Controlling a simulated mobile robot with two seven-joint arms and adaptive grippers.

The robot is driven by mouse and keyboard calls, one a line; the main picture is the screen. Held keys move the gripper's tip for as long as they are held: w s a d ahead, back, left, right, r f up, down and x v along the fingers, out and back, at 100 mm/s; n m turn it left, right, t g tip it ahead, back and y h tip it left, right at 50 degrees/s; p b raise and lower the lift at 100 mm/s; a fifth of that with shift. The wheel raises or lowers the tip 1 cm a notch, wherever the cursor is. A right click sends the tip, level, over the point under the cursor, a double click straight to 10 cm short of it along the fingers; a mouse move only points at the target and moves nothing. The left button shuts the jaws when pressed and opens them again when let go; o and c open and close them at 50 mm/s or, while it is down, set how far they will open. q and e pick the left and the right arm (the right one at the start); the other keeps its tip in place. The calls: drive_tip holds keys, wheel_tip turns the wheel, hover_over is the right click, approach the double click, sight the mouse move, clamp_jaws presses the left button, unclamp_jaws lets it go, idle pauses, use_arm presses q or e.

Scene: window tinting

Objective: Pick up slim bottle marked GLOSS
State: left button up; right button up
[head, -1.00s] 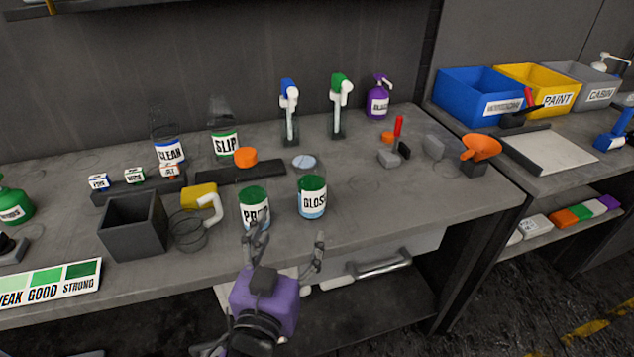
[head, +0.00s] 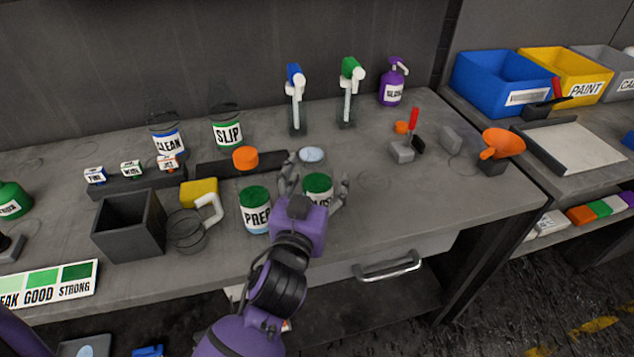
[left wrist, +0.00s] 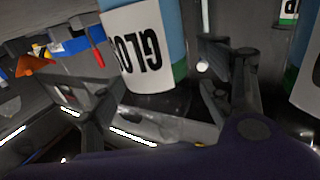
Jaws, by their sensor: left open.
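The slim bottle marked GLOSS (head: 318,184) stands upright on the bench with a green upper part and a white label, partly hidden by my left gripper. In the left wrist view its GLOSS label (left wrist: 143,50) shows upside down between the fingers. My left gripper (head: 312,187) is open, with one finger on each side of the bottle. In the left wrist view a gap shows between the right finger and the bottle; contact at the left finger is unclear. The similar PREP bottle (head: 255,210) stands just left of the gripper. My right gripper is not in view.
An orange cap (head: 246,157) and a pale disc (head: 312,155) lie behind. The bench right of the gripper is clear up to grey blocks (head: 402,151).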

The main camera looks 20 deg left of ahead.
use_arm(q)
drive_tip(key=shift+w, duration=0.1)
drive_tip(key=c, duration=1.4)
drive_tip(key=shift+c, duration=0.2)
